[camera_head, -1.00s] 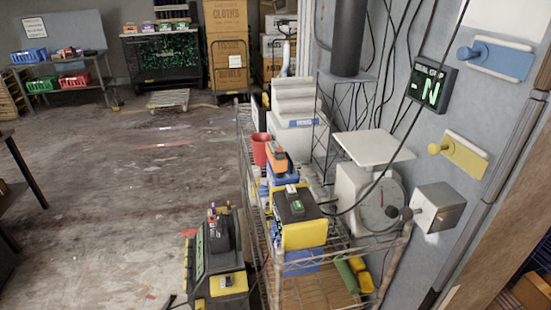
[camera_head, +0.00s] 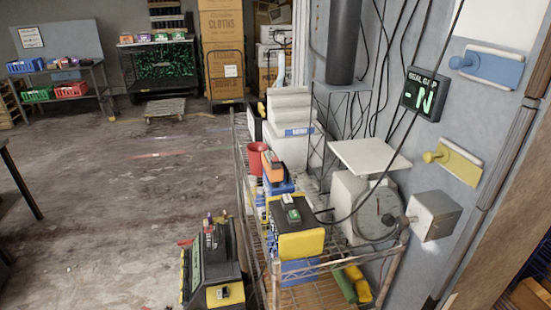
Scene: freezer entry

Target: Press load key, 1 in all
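No key in view carries a label that I can read as load. A black and yellow device (camera_head: 296,228) with a small green and white key (camera_head: 293,214) on top sits on the wire cart. A second black and yellow unit (camera_head: 212,270) stands lower, left of the cart, with a small dark switch (camera_head: 223,292) on its yellow front. A black wall display (camera_head: 428,94) shows a green N; the small text above seems to read SEAL GAP. Neither of my grippers is in view.
A grey box with a knob (camera_head: 434,215) and blue (camera_head: 492,66) and yellow (camera_head: 455,163) wall handles are at right.

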